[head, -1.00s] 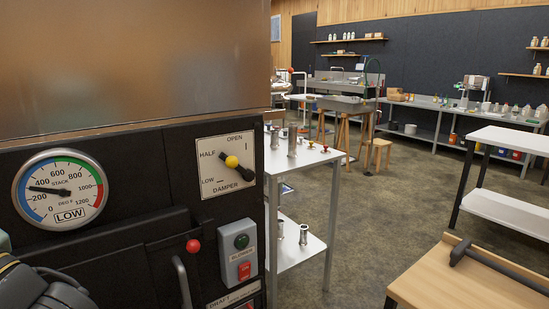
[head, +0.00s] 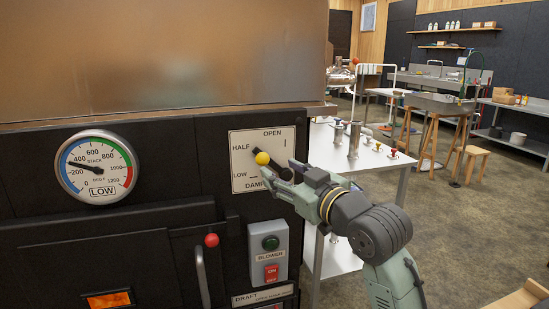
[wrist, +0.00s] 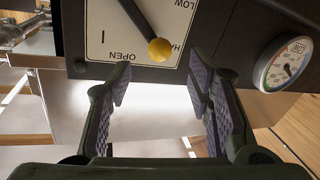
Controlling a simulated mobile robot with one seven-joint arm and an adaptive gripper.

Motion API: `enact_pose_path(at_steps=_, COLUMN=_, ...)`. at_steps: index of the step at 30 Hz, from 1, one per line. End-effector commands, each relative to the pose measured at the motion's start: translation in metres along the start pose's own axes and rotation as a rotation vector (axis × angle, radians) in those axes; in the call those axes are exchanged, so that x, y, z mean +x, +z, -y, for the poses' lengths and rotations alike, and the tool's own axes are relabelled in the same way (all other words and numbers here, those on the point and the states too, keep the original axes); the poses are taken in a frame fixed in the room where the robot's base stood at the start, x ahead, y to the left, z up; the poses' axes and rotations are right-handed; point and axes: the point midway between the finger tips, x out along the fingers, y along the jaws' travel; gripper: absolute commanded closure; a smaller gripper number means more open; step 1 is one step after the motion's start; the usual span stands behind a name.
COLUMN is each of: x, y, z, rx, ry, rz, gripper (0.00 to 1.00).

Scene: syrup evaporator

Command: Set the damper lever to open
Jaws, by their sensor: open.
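The damper lever ends in a yellow ball knob (head: 262,158) in front of a white plate (head: 239,171) marked OPEN, HALF and LOW. The knob lies close to the HALF mark, below OPEN. My gripper (head: 276,177) is at the plate's lower right in the head view, hiding the lever's pivot and part of the DAMPER label. The wrist view shows the plate (wrist: 101,18) upside down. There the knob (wrist: 160,49) and black lever arm lie beyond my gripper's (wrist: 161,76) spread fingers, roughly between them. Nothing is held between the fingers.
A blower switch box (head: 268,251) and a red ball knob (head: 211,240) are on the dark panel below the plate. A stack gauge (head: 97,167) is at left. A white table (head: 379,161) with metal fittings stands behind my arm at right.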

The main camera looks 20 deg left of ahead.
Motion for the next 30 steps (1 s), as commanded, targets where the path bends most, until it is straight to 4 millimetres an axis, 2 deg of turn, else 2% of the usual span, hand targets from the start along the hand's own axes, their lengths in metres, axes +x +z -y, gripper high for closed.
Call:
enact_pose_path(at_steps=6, x=0.043, y=-0.003, z=0.0, rx=0.0, ry=-0.002, rz=0.0, gripper=0.53)
enact_pose_path(at_steps=13, x=0.078, y=-0.003, z=0.0, rx=0.0, ry=0.0, rz=-0.002, gripper=0.53)
enact_pose_path(at_steps=18, x=0.089, y=-0.002, z=0.0, rx=-0.001, ry=0.001, rz=-0.002, gripper=0.53)
enact_pose_path(at_steps=26, x=0.09, y=-0.001, z=0.0, rx=-0.001, ry=0.002, rz=-0.003, gripper=0.53)
enact_pose_path(at_steps=30, x=0.09, y=-0.001, z=0.0, rx=-0.001, ry=0.002, rz=-0.003, gripper=0.61)
